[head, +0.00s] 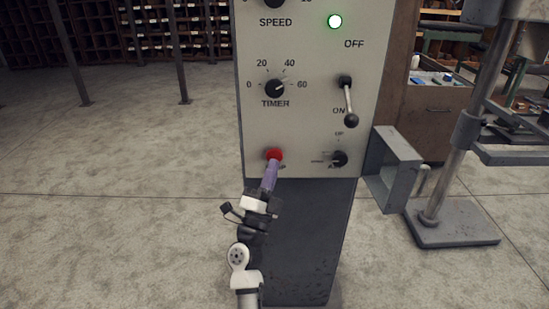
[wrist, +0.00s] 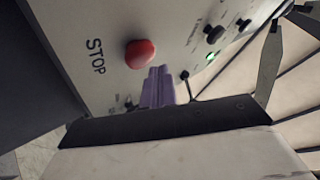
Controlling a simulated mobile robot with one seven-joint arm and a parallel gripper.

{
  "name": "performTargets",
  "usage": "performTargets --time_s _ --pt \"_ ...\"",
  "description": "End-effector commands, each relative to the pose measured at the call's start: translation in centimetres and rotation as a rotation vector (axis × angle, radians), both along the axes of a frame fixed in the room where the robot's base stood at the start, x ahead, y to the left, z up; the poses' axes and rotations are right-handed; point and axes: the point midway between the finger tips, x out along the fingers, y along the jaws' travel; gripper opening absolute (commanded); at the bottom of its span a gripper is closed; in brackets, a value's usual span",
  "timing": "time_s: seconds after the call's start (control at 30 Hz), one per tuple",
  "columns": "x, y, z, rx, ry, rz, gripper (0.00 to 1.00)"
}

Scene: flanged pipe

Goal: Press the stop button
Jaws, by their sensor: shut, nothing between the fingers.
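The red stop button (head: 274,155) is at the lower left of the light grey control panel (head: 310,60) in the head view. In the wrist view the round red button (wrist: 140,54) stands out from the panel, with the word STOP beside it. My gripper (head: 271,165) is shut and empty, its purple fingers pointing at the panel just below the button. In the wrist view the fingertips of my gripper (wrist: 160,70) appear close beside the button. I cannot tell whether they touch it. The fingers partly hide the label in the head view.
The panel also carries a timer knob (head: 275,89), a lever (head: 348,100), a small selector knob (head: 339,158) and a lit green lamp (head: 335,21). A grey metal box (head: 393,165) and a post on a base plate (head: 452,224) stand to the right. The floor at left is clear.

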Motion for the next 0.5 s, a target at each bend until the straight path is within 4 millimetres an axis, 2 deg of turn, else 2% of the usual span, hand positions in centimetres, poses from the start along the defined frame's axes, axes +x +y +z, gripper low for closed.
performTargets --time_s 0.5 --pt "0.86 -0.02 0.01 0.0 0.0 0.0 0.0"
